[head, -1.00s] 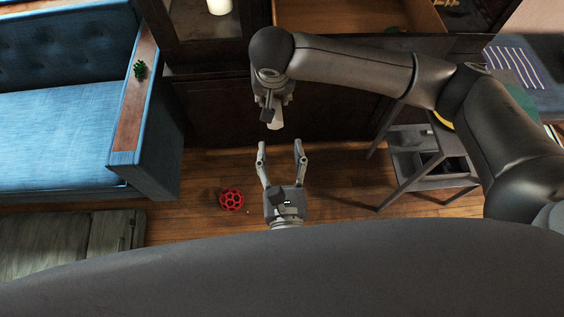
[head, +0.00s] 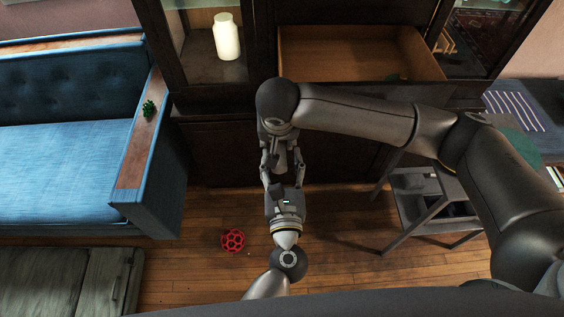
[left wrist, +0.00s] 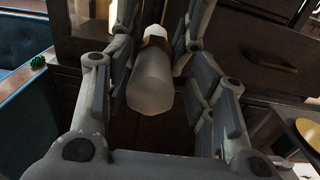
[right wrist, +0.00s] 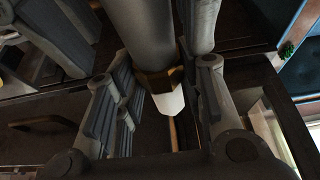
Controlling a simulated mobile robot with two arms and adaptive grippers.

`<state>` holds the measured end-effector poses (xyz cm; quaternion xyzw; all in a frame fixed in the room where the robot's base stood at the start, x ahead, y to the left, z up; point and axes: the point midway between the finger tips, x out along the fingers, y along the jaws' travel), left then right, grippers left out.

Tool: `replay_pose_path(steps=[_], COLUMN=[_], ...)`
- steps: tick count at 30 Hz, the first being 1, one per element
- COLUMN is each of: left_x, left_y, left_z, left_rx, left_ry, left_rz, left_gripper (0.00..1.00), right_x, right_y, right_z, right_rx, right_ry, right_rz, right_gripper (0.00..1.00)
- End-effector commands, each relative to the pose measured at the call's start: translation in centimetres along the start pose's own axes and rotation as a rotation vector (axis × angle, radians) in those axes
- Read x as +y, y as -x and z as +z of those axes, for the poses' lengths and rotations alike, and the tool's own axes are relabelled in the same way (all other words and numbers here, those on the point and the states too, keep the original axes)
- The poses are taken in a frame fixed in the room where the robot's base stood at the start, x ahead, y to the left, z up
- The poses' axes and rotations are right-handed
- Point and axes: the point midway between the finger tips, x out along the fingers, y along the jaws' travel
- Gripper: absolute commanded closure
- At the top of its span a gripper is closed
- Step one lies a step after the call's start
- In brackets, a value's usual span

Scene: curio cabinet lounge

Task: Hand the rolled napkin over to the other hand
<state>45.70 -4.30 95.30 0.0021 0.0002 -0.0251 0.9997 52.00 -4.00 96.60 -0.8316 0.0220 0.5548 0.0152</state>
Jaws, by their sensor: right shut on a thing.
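The rolled napkin is a grey roll with a gold band and a white end. It shows in the left wrist view (left wrist: 151,85) and in the right wrist view (right wrist: 143,28). My right gripper (right wrist: 165,80) is shut on the napkin near the band. My left gripper (head: 284,164) faces it from the near side. Its open fingers stand on both sides of the roll's grey end, with a gap visible on the right in the left wrist view. In the head view the napkin is mostly hidden between the two grippers.
A dark cabinet with an open drawer (head: 352,58) and a white jar (head: 227,37) stands behind. A blue sofa (head: 70,150) is at left, a small grey stand (head: 425,205) at right. A red ring-like object (head: 232,240) lies on the wooden floor.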

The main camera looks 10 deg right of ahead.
Motion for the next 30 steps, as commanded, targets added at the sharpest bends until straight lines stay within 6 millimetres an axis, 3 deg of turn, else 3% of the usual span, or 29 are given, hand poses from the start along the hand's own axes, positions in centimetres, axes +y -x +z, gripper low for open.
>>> replay_pose_path(steps=[2, 9, 10, 11, 16, 26, 30], left_x=[0.0, -0.1, -0.1, -0.2, -0.2, 0.0, 0.0], left_y=[0.0, 0.1, 0.1, 0.1, 0.1, 0.0, 0.0], left_z=[0.0, 0.0, 0.0, 0.1, 0.1, 0.0, 0.0], left_rx=[0.0, 0.0, 0.0, -0.001, -0.001, 0.0, -0.001], left_ry=[0.0, 0.001, 0.001, 0.001, 0.001, 0.0, 0.0], left_rz=[0.0, -0.003, -0.004, -0.005, -0.005, -0.001, 0.0], left_gripper=[0.63, 0.94, 0.95, 0.95, 0.95, 0.95, 0.95], right_x=[0.0, -0.1, -0.1, -0.2, -0.2, -0.1, -0.1], right_y=[0.0, 0.1, 0.1, 0.1, 0.1, 0.2, 1.5], right_z=[0.0, 0.0, 0.0, 0.0, 0.0, 0.0, -0.1], right_rx=[0.0, 0.0, 0.0, 0.0, 0.0, 0.001, 0.003], right_ry=[0.0, 0.001, 0.001, 0.001, 0.001, 0.001, 0.002], right_rz=[0.0, -0.004, -0.004, -0.005, -0.005, -0.002, -0.003], right_gripper=[0.88, 0.88, 0.88, 0.6, 0.38, 0.38, 0.38])
